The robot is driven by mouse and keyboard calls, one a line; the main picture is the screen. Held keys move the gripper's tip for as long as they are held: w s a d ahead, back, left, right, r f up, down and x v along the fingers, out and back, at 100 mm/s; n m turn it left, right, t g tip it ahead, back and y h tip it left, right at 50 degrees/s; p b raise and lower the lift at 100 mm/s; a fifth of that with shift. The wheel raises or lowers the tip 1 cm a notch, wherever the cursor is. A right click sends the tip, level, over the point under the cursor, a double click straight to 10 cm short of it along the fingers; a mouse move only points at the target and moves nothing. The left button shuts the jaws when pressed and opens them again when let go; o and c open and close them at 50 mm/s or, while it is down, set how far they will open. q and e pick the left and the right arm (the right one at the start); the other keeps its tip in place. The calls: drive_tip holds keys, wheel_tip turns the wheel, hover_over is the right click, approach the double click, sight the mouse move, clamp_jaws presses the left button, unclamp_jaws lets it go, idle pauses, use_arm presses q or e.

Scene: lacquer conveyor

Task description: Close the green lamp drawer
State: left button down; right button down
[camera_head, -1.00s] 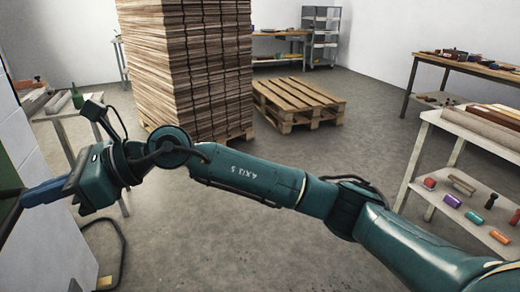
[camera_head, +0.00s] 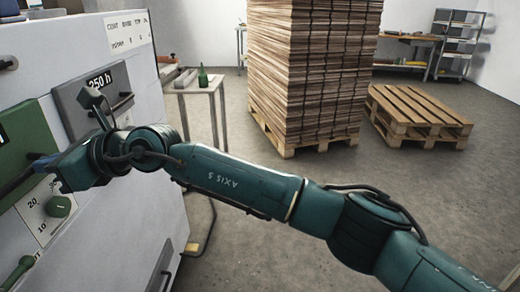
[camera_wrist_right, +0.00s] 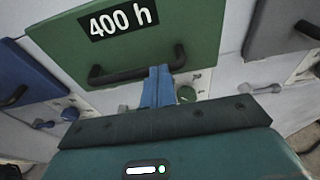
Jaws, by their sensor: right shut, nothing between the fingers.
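The green drawer front (camera_head: 28,150) is at the left edge in the head view, partly cut off. In the right wrist view the green drawer (camera_wrist_right: 150,35) carries a "400 h" label and a black bar handle (camera_wrist_right: 125,73). My right gripper (camera_head: 42,168) is shut and empty, its blue fingers at the green front. In the right wrist view the blue fingertips (camera_wrist_right: 158,72) overlap the handle's right part; I cannot tell whether they touch it. How far the drawer stands out is hard to tell. My left gripper is not in view.
A grey "250 h" drawer (camera_head: 95,95) is beside the green one, and a blue drawer (camera_wrist_right: 35,70) is on its other side. A green knob (camera_head: 60,206) sits below. A small table (camera_head: 200,86) with a bottle and a plank stack (camera_head: 310,75) stand beyond open floor.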

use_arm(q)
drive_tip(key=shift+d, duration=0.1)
use_arm(e)
drive_tip(key=shift+a+r, duration=0.1)
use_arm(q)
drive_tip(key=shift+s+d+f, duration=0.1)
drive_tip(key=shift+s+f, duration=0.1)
use_arm(e)
drive_tip(key=shift+s+r, duration=0.1)
drive_tip(key=shift+r, duration=0.1)
idle(0.4)
